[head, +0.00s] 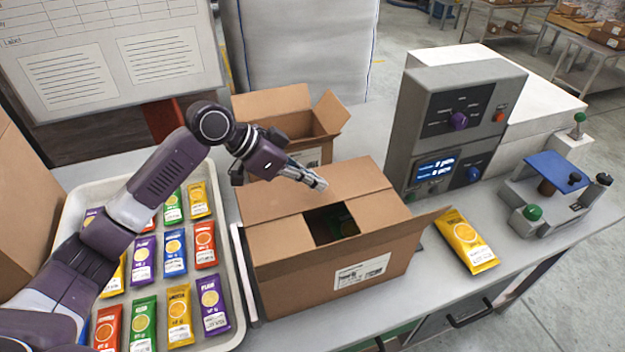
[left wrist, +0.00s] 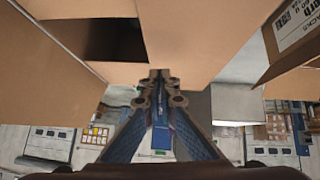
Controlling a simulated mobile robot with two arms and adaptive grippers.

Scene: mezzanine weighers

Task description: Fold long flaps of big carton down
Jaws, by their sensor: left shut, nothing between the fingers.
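The big carton (head: 318,285) stands on the bench with a white label on its front. Its far long flap (head: 300,192) lies folded down over the top. Two short flaps are folded inward, leaving a dark gap (head: 331,226) between them. In the left wrist view, the shut fingers (left wrist: 158,76) point at brown cardboard beside a dark opening. My right gripper is not in view.
A tray (head: 240,318) of coloured packets lies left of the carton. A second carton (head: 268,105) with raised flaps stands behind. A grey weigher (head: 412,125) stands at the right back. A yellow packet (head: 466,241) and a sealing device (head: 525,193) lie to the right.

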